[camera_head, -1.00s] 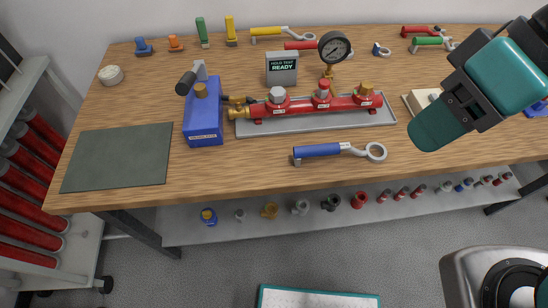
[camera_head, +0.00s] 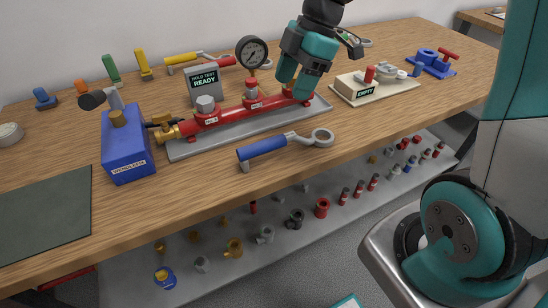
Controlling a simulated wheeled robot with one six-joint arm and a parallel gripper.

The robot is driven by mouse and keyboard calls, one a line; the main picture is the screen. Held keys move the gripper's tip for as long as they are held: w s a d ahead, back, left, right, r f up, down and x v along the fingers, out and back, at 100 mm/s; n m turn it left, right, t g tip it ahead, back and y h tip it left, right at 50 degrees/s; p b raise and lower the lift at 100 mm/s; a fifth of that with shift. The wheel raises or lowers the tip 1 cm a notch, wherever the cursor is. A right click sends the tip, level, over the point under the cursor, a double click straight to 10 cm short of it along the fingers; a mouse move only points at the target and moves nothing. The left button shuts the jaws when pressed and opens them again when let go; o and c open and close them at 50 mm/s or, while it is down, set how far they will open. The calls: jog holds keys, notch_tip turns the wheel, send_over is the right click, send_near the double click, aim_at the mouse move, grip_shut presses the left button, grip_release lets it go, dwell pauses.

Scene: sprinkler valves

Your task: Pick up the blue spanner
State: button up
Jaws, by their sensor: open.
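The blue spanner (camera_head: 264,147) lies near the front edge of the wooden bench. Its blue handle points left and its silver ring end points right. My gripper (camera_head: 299,84), teal and dark grey, hangs over the right end of the red valve manifold, behind the spanner's ring in the picture. It appears apart from the spanner and holds nothing that I can see. Its jaws are open, though the fingertips are hard to make out from this side.
The red manifold (camera_head: 231,115) with its gauge (camera_head: 252,52) stands on a grey tray (camera_head: 186,150) behind the spanner. A blue pump box (camera_head: 127,150) is at left. A cream block marked EMPTY (camera_head: 350,91) is at right. Fittings fill the shelf below.

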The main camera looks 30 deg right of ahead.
aim_at(267, 141)
jog(key=p+x, duration=0.1)
jog(key=x, duration=1.6)
jog(key=shift+a, duration=0.15)
grip_shut()
